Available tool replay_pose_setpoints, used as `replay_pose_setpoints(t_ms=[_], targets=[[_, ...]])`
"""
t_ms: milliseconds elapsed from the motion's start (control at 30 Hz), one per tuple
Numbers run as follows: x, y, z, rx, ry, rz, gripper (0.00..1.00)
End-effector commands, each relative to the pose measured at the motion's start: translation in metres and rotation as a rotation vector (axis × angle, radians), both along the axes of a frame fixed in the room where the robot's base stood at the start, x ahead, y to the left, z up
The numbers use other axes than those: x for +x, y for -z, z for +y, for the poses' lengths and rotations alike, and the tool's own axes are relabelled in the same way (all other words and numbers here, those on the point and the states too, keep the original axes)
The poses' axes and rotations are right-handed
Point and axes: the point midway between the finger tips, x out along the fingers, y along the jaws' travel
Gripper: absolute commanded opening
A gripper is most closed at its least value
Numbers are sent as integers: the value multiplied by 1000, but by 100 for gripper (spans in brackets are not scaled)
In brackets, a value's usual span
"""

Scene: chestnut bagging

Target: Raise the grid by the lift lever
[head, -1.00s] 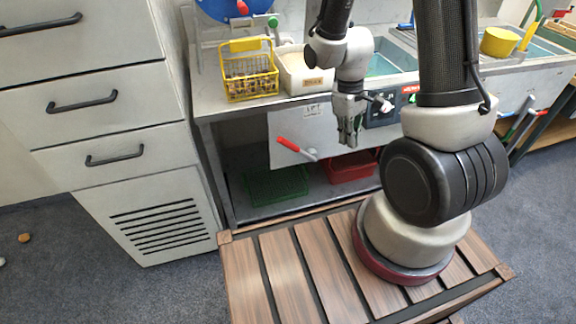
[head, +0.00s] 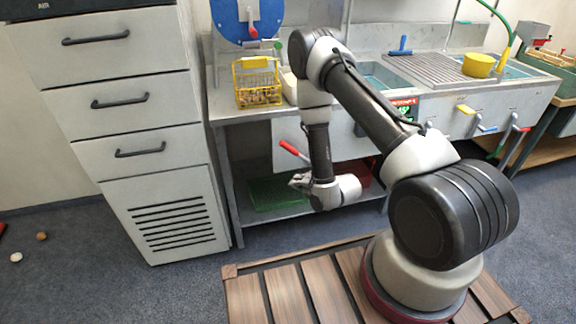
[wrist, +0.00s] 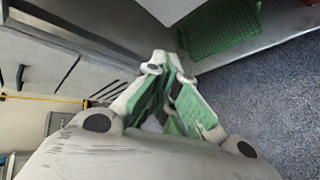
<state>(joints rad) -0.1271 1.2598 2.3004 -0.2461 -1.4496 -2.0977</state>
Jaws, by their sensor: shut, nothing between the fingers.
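The lift lever (head: 293,150), with a red handle, slants up to the left on the front panel below the counter in the head view. The arm hides its lower end. My gripper (head: 294,181) is just below the lever in the picture, pointing left, apart from the red handle. In the wrist view my gripper (wrist: 166,68) shows green-padded fingers, shut with nothing held. The lever cannot be made out in the wrist view. I cannot tell which part is the grid that the lever lifts.
A yellow wire basket (head: 257,88) of chestnuts stands on the counter. A green crate (head: 268,198) lies on the lower shelf, also in the wrist view (wrist: 222,28); a red crate (head: 360,170) is beside it. A drawer cabinet (head: 142,135) stands left.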

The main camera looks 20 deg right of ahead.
Motion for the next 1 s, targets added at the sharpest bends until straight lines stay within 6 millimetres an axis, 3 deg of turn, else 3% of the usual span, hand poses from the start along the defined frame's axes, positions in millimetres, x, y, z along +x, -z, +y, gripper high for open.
replay_pose_setpoints(t_ms=[100, 200, 733, 1000], targets=[[13, -26, 3, -93, -67, -174, 0], [17, -35, 4, -151, -96, -239, 0], [22, -32, 6, -187, -115, -251, 0], [63, -16, 23, -186, -115, -253, 0]])
